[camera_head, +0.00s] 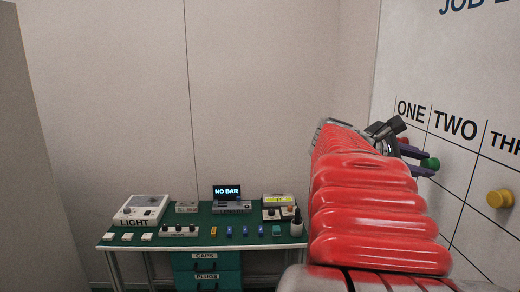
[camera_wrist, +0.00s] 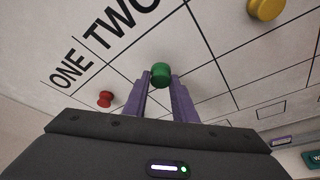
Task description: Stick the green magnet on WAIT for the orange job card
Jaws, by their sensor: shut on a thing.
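My gripper (camera_wrist: 161,82) is shut on the green magnet (camera_wrist: 161,71), a round knob held at the tips of its purple fingers. In the head view the green magnet (camera_head: 431,163) shows at the fingertips, in front of the white job board (camera_head: 440,75). I cannot tell whether it touches the board. The board has black grid lines and the headings ONE, TWO and part of a third. A green label (camera_wrist: 315,159), cut off at the right edge of the wrist view, seems to start with W. I cannot make out the orange job card or a full WAIT label.
A yellow magnet (camera_head: 500,198) and a red magnet (camera_wrist: 105,98) are on the board. A green bench (camera_head: 185,246) with a light box (camera_head: 141,208), a NO BAR display (camera_head: 227,192) and small parts stands at the left. My red arm hides part of the view.

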